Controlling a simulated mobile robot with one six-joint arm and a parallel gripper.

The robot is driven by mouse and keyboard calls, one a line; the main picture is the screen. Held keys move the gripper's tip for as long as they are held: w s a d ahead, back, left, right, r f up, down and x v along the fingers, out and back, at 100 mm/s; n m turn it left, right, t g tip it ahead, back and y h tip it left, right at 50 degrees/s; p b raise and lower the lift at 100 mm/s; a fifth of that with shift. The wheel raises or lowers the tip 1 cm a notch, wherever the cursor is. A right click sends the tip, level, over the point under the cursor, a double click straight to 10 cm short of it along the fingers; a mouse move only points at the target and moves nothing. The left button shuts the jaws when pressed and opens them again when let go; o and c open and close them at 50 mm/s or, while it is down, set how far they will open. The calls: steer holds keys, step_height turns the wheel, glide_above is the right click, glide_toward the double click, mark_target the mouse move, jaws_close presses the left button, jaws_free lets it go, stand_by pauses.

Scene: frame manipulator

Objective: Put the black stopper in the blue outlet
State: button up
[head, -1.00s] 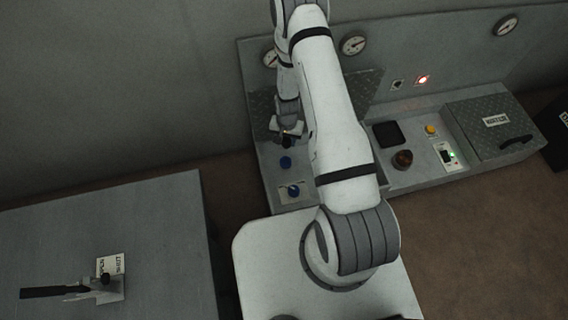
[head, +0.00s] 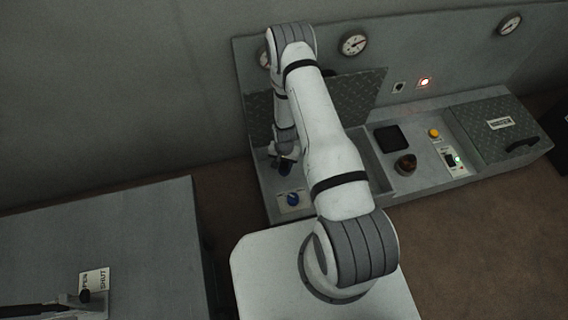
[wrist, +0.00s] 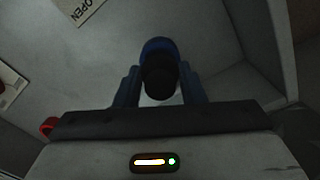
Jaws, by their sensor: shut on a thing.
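The black stopper (wrist: 159,78) is between the two fingers of my gripper (wrist: 160,86) in the wrist view, and the gripper is shut on it. The blue outlet (wrist: 158,46) shows as a blue rim just beyond the stopper, partly hidden by it. I cannot tell whether the stopper touches the outlet or sits in it. In the head view my gripper (head: 283,158) is low at the left end of the console, right at the blue outlet (head: 285,170). The stopper is too small and dark to make out there.
A blue knob (head: 293,199) on a white plate stands just in front of the outlet. A raised tread-plate lid (head: 345,100) stands behind my arm. An OPEN label (wrist: 88,10) lies near the outlet. A grey table (head: 110,240) is at the left.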

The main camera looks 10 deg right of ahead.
steer(key=shift+f+b, duration=0.55)
steer(key=shift+f, duration=0.05)
steer(key=o, duration=1)
steer(key=shift+r, duration=0.1)
